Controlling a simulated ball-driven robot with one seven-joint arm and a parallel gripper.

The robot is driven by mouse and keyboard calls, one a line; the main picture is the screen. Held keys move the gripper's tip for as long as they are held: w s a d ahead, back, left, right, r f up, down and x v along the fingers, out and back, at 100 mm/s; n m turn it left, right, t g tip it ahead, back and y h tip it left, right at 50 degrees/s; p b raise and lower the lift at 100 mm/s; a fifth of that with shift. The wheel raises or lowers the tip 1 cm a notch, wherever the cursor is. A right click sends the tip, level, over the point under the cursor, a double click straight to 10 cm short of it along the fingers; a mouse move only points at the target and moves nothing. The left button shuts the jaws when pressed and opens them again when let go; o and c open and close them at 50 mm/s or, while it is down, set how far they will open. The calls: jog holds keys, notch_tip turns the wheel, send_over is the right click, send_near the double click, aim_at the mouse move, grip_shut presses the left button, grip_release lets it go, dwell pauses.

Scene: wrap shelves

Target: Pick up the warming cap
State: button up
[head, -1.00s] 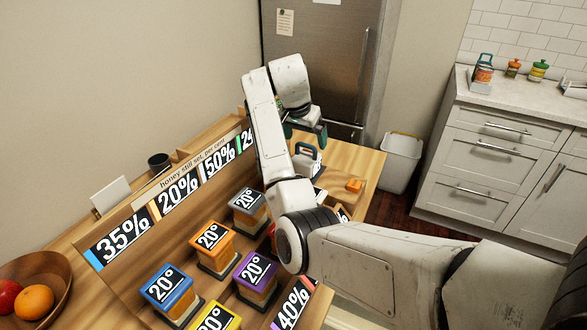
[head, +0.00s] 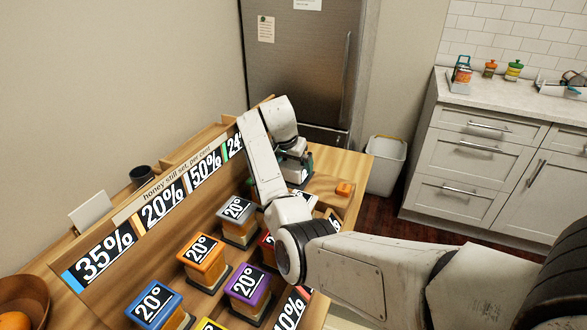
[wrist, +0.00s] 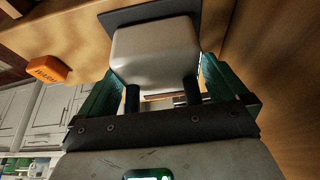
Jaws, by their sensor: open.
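The warming cap (wrist: 152,52), as I take it, is a white, rounded block with a dark flat base and a dark handle. It stands at the far end of the wooden table; in the head view its white body (head: 294,174) is partly hidden by my arm and gripper. My gripper (head: 294,162) is down at the cap. In the wrist view its green fingers (wrist: 158,88) are open, one on each side of the handle's two dark posts. I cannot tell whether they touch it. The handle's top is hidden by the gripper body.
An orange block (head: 344,188), its lettering partly readable as "WARM" in the wrist view (wrist: 46,70), lies right of the cap. Jars with coloured "20°" lids, such as the purple one (head: 248,284), stand nearer. A label board (head: 150,215) runs along the left.

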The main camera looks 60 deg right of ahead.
jog(key=shift+d+f, duration=0.25)
jog(key=shift+f, duration=0.45)
jog(key=shift+c, duration=0.3)
jog(key=c, duration=0.9)
jog(key=shift+r, duration=0.1)
jog(key=shift+c, duration=0.6)
